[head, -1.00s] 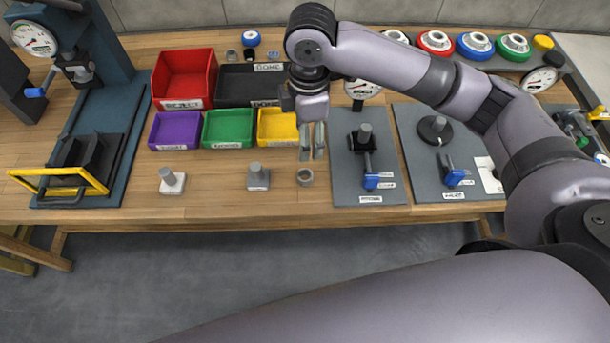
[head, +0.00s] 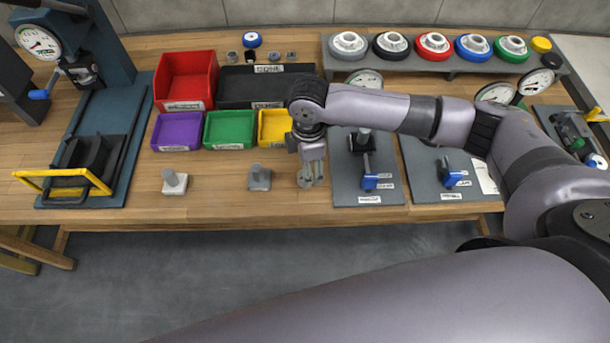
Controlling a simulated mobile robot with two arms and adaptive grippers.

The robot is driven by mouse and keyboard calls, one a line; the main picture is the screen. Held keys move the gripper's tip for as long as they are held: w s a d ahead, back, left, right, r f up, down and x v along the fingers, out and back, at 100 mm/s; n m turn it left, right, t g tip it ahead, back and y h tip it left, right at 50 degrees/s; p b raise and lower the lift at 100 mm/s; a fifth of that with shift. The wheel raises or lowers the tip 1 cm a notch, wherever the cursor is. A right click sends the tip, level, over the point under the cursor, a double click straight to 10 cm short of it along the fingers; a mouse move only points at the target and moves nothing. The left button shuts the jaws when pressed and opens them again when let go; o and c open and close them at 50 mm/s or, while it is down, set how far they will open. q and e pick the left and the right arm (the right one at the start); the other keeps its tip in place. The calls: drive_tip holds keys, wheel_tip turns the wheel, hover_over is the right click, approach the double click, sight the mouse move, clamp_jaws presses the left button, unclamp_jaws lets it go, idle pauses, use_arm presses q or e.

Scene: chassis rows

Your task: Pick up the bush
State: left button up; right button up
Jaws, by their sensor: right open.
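The bush (head: 304,181), a small grey metal ring, stands on the wooden bench near its front edge, just left of the right-hand grey plates. My right gripper (head: 311,174) points down at the bush with its fingers open. The fingers overlap the bush in the picture and hide part of it. I cannot tell whether they touch it or how far down they reach around it. My left gripper is not in view.
A grey post on a block (head: 260,178) and a white-based post (head: 174,182) stand to the left. A yellow bin (head: 273,128) is behind the gripper. A grey plate with a blue-handled clamp (head: 345,185) lies close on the right.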

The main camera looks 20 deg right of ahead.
wheel_tip(320, 180, down, 4)
drive_tip(key=shift+w+a+f+p, duration=0.15)
drive_tip(key=shift+p, duration=0.15)
drive_tip(key=shift+c, duration=0.3)
drive_tip(key=c, duration=1.3)
drive_tip(key=shift+o, duration=0.2)
